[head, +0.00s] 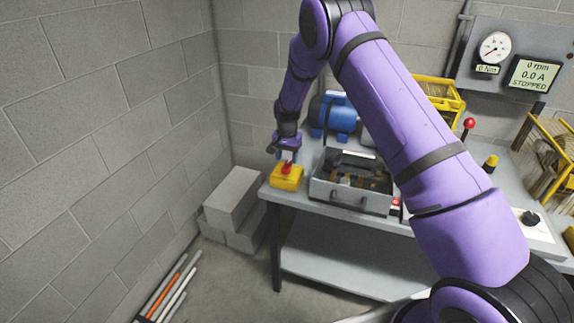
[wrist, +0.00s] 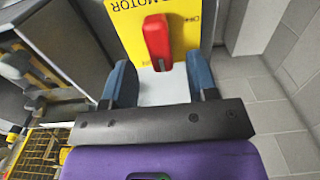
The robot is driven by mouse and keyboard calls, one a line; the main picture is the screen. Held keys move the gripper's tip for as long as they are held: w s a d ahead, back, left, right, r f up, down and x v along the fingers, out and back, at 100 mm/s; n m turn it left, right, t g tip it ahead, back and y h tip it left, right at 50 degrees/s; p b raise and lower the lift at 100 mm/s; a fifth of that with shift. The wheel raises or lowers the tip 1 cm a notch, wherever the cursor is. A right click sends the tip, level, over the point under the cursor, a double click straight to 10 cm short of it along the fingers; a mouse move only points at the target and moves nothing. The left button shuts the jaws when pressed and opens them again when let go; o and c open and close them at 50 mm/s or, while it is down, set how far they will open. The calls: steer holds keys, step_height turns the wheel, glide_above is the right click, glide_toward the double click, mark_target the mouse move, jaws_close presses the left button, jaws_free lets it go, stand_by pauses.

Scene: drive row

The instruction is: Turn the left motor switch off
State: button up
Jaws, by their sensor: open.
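The left motor switch is a yellow box (head: 287,178) with a red handle (head: 287,167) on top, at the left end of the bench. In the wrist view the yellow plate (wrist: 190,30) shows upside-down MOTOR lettering, and the red handle (wrist: 157,38) stands out from it. My gripper (head: 287,153) is just above the switch, pointing down. In the wrist view my gripper (wrist: 159,68) is open, one blue finger on each side of the handle's near end. I cannot tell whether a finger touches the handle.
A grey tray (head: 345,198) with tools sits right of the switch, and a blue motor (head: 335,115) stands behind. A display (head: 534,73) reads 0 rpm, 0.0 A, STOPPED. A red-knobbed lever (head: 469,123) is further right. A block wall (head: 100,110) is at left.

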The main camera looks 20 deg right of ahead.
mark_target(287, 164)
steer(key=shift+f, duration=1.9)
steer(key=shift+c, duration=0.2)
steer(key=c, duration=0.9)
